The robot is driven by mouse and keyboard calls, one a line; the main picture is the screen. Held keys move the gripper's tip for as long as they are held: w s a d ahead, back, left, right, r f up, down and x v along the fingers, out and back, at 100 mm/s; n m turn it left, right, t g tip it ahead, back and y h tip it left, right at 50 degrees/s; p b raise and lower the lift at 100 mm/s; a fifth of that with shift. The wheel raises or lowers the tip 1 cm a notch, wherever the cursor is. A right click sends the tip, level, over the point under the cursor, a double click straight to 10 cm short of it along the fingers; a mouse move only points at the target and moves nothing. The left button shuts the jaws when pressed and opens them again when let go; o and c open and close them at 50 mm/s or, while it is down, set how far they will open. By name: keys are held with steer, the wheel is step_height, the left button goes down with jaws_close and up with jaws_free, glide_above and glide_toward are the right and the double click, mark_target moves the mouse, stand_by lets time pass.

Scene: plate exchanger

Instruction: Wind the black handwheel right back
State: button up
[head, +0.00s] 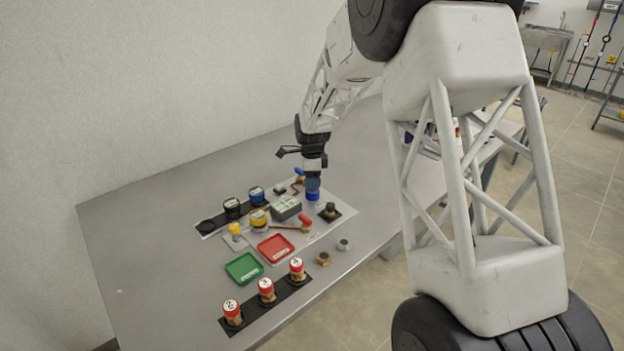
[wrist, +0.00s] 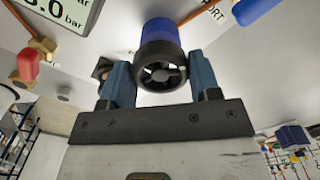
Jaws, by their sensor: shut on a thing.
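The black handwheel (wrist: 162,75) is a spoked ring on the end of a blue cylindrical body (wrist: 160,32), seen in the wrist view. My gripper (wrist: 158,62) has one blue finger on each side of the wheel and is shut on it. In the head view my gripper (head: 313,181) points down over the blue body (head: 313,196) on the panel. The wheel itself is hidden there by the fingers, and I cannot tell how far it is turned.
A red-handled valve (head: 304,221), a grey display box (head: 286,208) and a blue lever (head: 299,172) are close by. Red (head: 276,248) and green (head: 243,268) trays and several red-capped numbered fittings (head: 266,288) stand nearer the front. The table's left side is clear.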

steer(key=n, duration=1.3)
steer(key=shift+d+n, duration=0.1)
steer(key=shift+n, duration=0.3)
steer(key=n, duration=1.3)
steer(key=o, duration=0.9)
steer(key=shift+r, duration=0.1)
